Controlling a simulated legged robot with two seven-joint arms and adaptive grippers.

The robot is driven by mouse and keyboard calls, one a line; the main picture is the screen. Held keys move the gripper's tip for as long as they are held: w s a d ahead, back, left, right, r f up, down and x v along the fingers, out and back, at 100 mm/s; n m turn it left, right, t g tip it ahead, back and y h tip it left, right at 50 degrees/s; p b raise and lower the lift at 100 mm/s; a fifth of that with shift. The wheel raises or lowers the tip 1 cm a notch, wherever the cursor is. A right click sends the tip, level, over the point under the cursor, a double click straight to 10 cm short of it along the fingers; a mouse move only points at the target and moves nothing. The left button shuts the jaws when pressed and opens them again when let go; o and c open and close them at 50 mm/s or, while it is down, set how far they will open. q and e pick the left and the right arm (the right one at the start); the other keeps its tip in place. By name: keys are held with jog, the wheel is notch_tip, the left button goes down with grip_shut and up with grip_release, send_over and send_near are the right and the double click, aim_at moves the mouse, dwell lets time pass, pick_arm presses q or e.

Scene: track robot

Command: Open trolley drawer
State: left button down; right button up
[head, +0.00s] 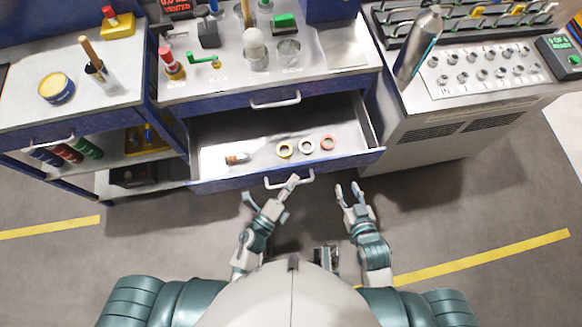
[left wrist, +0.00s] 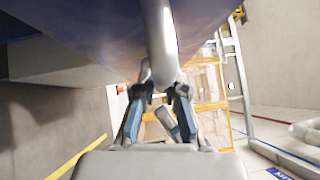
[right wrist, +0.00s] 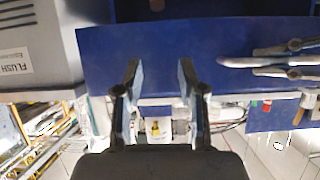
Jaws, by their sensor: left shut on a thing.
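The trolley's lower drawer (head: 240,135) is pulled out and shows a grey inside. Its blue front (right wrist: 150,55) also fills the middle of the right wrist view. My left gripper (head: 293,186) is shut on the light bar handle (head: 305,178) of this drawer. In the left wrist view the handle (left wrist: 160,40) runs down to between my left fingertips (left wrist: 164,92). My right gripper (head: 348,187) is open and empty, just in front of the drawer front and right of the handle. Its fingers (right wrist: 160,70) stand apart in the right wrist view.
In the drawer lie a small brown-and-white item (head: 237,158) and yellow, white and red rings (head: 306,146). A closed drawer with a handle (head: 275,101) is above. A grey cabinet (head: 440,125) stands right, a blue shelf unit (head: 80,120) left. Bottles and tools crowd the tops.

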pick_arm(q)
jog(key=shift+a+f, duration=0.1)
jog(key=shift+f, duration=0.2)
jog(key=c, duration=1.2)
grip_release()
jog(key=shift+r, duration=0.1)
jog(key=v, duration=1.2)
jog(key=shift+w, duration=0.1)
